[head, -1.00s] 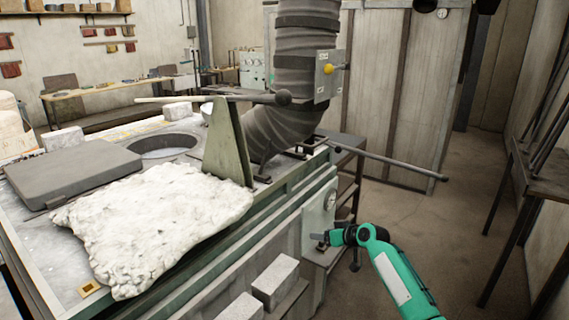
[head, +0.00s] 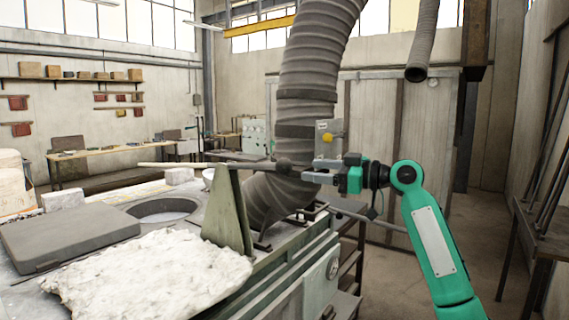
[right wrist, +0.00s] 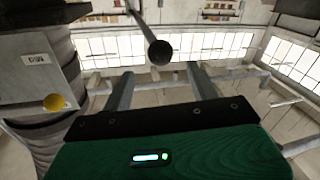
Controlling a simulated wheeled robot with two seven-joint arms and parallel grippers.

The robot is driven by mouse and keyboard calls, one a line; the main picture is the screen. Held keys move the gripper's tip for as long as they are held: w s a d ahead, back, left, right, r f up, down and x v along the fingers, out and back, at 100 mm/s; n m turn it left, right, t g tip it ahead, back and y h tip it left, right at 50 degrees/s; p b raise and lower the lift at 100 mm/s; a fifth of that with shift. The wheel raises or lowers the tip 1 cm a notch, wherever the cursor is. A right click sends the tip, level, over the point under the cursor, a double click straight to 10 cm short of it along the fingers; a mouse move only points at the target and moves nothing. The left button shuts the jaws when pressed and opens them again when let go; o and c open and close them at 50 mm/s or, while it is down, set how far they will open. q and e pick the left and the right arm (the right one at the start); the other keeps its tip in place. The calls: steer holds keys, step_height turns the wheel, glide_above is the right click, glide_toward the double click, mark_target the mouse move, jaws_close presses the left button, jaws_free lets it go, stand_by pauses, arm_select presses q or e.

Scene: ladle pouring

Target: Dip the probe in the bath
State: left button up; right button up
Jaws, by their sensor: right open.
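The probe (head: 235,165) is a long rod lying nearly level across the top of a green upright stand (head: 232,210). Its thin pale end points left, above the round opening of the bath (head: 163,202) in the furnace top. Its thicker dark end points right and carries a ball, just left of my right gripper (head: 308,172). In the right wrist view the ball end of the probe (right wrist: 160,52) shows between and beyond the spread fingers of my right gripper (right wrist: 161,82). The right gripper is open and empty. My left gripper is not in view.
A ribbed duct (head: 306,80) rises close behind the stand, with a grey box and yellow knob (head: 327,138) on it. A dark slab (head: 70,238) and a white crusty sheet (head: 150,275) lie on the furnace top. Floor is clear at right.

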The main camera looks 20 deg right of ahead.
mark_target(284, 168)
steer(key=p+x, duration=0.2)
steer(key=x, duration=0.6)
steer(key=shift+r+p, duration=0.1)
steer(key=shift+p, duration=0.25)
steer(key=shift+w+a, duration=0.3)
steer(key=shift+a, duration=0.15)
